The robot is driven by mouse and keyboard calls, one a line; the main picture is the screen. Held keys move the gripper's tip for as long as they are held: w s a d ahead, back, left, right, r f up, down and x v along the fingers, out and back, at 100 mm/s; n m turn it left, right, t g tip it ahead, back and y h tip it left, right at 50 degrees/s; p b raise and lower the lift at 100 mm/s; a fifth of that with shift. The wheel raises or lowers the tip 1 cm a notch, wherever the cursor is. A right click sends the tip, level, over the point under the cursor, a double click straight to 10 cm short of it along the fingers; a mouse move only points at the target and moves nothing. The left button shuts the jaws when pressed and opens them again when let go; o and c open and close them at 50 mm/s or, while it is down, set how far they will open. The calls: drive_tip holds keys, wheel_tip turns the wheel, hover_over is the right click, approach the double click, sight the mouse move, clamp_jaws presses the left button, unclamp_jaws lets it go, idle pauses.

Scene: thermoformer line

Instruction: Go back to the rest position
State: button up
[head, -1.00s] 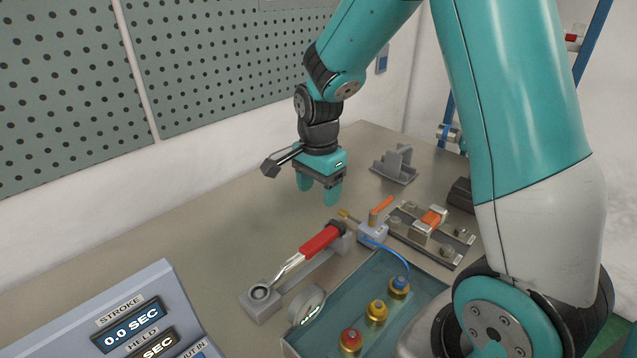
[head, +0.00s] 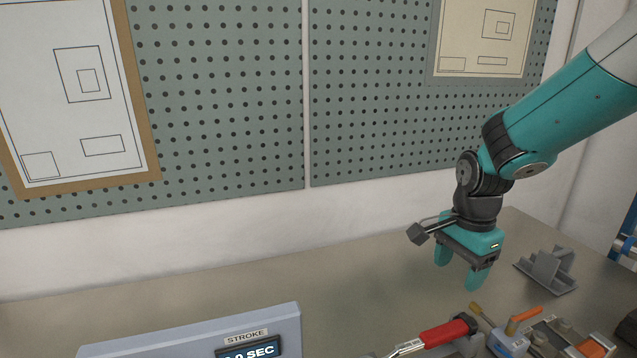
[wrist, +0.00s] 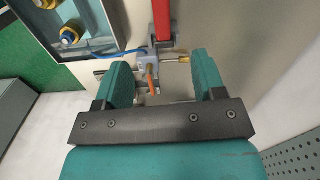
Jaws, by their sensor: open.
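My gripper (head: 461,270) is open and empty, hanging fingers down above the bench in the right half of the head view. In the wrist view my gripper (wrist: 163,80) shows its two teal fingers spread apart with nothing held between them. Below and beyond the fingers in that view is a small grey block (wrist: 155,62) with an orange lever and a brass fitting. The same block (head: 508,342) shows at the lower right of the head view, apart from my gripper.
A red-handled clamp (head: 447,332) and a display box (head: 190,335) stand along the front. A grey bracket (head: 548,270) sits right of my gripper. A pegboard (head: 225,100) covers the wall behind. The bench top (head: 340,285) left of my gripper is clear.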

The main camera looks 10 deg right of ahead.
drive_tip(key=s+a+r+n+y, duration=0.2)
drive_tip(key=s+a+r+n, duration=0.2)
drive_tip(key=s+a+n, duration=0.4)
drive_tip(key=s+a+r+n+y, duration=0.2)
drive_tip(key=s+a+r+n, duration=0.2)
drive_tip(key=s+a+n, duration=0.3)
drive_tip(key=s+n, duration=0.5)
drive_tip(key=n, duration=0.1)
drive_tip(key=shift+s+a+r+n, duration=0.15)
drive_tip(key=shift+a+r+n, duration=0.25)
